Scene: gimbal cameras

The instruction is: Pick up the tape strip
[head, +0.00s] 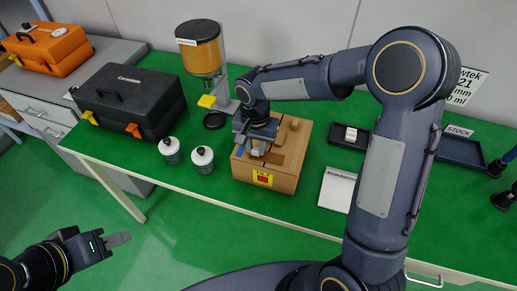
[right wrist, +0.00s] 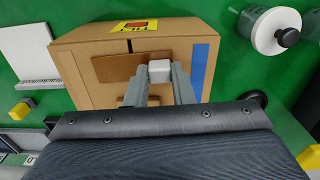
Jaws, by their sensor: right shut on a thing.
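A blue tape strip (right wrist: 201,70) lies on the top of a brown box (right wrist: 80,88), to the right of my right gripper in the right wrist view. A bit of blue strip (head: 239,152) shows at the box's left side in the head view. My right gripper (right wrist: 159,72) is over the box top, its fingers on both sides of a small white block (right wrist: 159,68), shut on it. The blue strip is apart from the fingers. My left gripper (head: 120,239) is away from the table at lower left; its fingers look edge-on, so their opening is unclear.
Two white canisters (head: 202,160) stand left of the box (head: 284,183). A white pad (head: 337,189) and dark trays (head: 349,138) lie to the right. Green table shows between them.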

